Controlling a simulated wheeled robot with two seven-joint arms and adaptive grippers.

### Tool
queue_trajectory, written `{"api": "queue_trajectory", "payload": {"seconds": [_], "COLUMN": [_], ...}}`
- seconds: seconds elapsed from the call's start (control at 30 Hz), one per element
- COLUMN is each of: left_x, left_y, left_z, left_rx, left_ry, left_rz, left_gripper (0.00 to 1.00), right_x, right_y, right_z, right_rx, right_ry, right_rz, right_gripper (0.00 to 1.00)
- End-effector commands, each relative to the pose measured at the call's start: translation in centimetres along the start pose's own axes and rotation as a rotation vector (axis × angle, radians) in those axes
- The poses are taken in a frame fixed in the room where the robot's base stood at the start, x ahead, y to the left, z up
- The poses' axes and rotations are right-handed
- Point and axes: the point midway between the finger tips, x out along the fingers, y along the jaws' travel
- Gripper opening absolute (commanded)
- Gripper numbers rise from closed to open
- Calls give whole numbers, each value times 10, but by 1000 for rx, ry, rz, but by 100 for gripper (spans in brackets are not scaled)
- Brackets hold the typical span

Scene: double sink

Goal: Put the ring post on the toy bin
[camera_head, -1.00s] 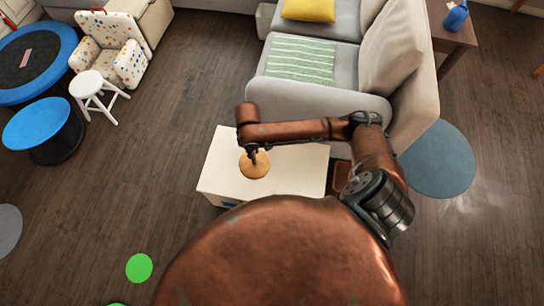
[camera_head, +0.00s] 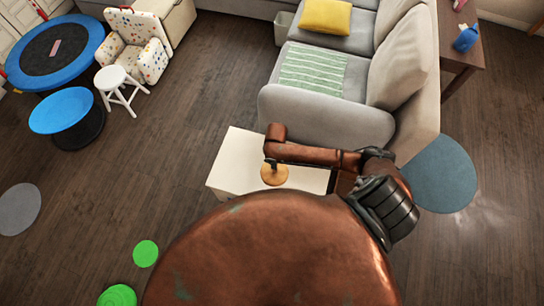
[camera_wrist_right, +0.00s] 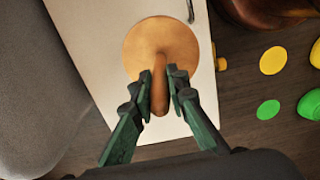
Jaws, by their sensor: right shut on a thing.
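The ring post (camera_wrist_right: 160,36) is a light wooden disc with a rounded post. In the head view it is the round tan disc (camera_head: 274,174) over a white box top. My right gripper (camera_wrist_right: 160,88) is shut on its post, with a dark green finger on each side. The white-topped box (camera_head: 232,160), which seems to be the toy bin, lies beneath the disc; its flat top also fills the middle of the right wrist view (camera_wrist_right: 92,30). I cannot tell whether the disc touches the top. My left gripper is out of view.
The grey sofa (camera_head: 325,118) stands just behind the box. A blue-grey round rug (camera_head: 438,174) lies to the right. Green discs (camera_head: 145,253) lie on the floor at the lower left. A white stool (camera_head: 113,77) stands farther off, with open floor between.

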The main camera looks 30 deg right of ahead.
Motion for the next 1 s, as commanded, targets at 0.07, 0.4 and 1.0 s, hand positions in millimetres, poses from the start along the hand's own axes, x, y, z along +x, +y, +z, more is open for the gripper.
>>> {"api": "queue_trajectory", "payload": {"seconds": [0.07, 0.4, 1.0], "left_x": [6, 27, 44], "left_y": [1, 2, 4], "left_z": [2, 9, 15], "left_rx": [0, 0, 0], "left_ry": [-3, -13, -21], "left_rz": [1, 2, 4], "left_gripper": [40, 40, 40], "right_x": [8, 56, 106], "right_y": [16, 62, 79], "right_z": [-8, -30, -38], "right_rx": [2, 2, 0], "right_ry": [0, -1, 1], "right_rz": [3, 0, 2], "right_gripper": [0, 0, 0]}}
